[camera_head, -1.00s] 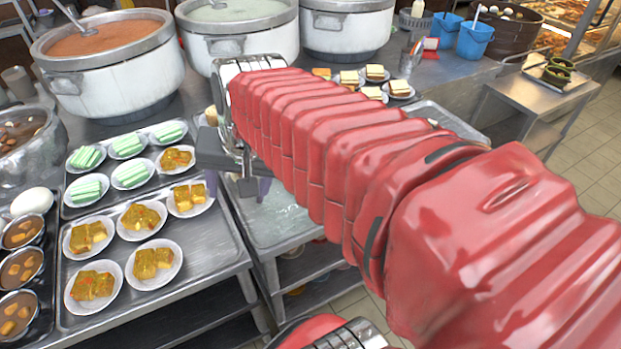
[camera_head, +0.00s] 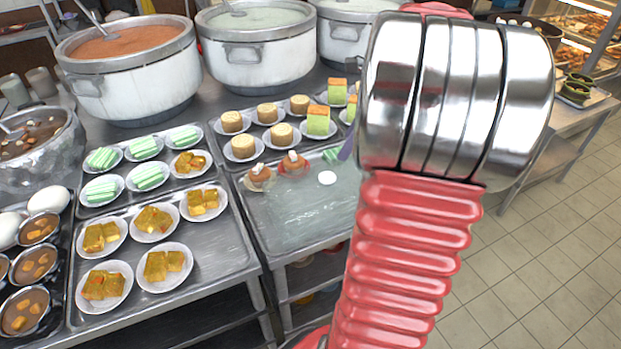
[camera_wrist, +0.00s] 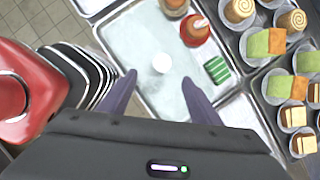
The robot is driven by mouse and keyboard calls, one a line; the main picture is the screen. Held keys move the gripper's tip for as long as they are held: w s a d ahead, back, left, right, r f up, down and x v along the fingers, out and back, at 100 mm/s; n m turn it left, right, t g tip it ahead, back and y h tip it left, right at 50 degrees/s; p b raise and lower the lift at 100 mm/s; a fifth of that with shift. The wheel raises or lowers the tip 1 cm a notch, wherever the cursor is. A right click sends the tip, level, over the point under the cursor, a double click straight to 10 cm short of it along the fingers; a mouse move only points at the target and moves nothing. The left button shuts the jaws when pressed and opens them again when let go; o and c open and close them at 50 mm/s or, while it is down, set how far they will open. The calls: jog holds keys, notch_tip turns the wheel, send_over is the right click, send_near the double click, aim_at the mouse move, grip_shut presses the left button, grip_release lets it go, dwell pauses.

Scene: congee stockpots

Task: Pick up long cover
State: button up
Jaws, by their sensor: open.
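The long cover looks to be the pale, see-through sheet (camera_head: 285,215) lying in a metal tray, with a round white knob (camera_head: 327,178) on it. In the wrist view, the cover (camera_wrist: 160,92) and knob (camera_wrist: 162,62) lie below my gripper (camera_wrist: 159,79). Its two purple fingers are spread and empty, with the knob appearing between and just beyond their tips. I cannot tell the height above the knob. In the head view my arm hides most of the gripper; one purple fingertip shows at the knob's right.
Two brown-orange sweets (camera_head: 293,163) and a green striped cake (camera_wrist: 217,69) are close to the knob. Rolled and layered cakes on plates (camera_head: 283,133) stand behind. Plated snacks (camera_head: 153,220) fill the left trays. Large pots (camera_head: 130,75) line the back.

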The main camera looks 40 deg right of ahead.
jog(key=shift+s+d+f+m, duration=0.15)
jog(key=shift+d+m, duration=0.15)
jog(key=shift+d, duration=0.15)
send_near(328, 177)
jog(key=shift+a+x, duration=0.25)
jog(key=shift+x, duration=0.95)
jog(key=shift+x, duration=2.65)
jog(key=shift+d, duration=0.15)
jog(key=shift+c, duration=0.2)
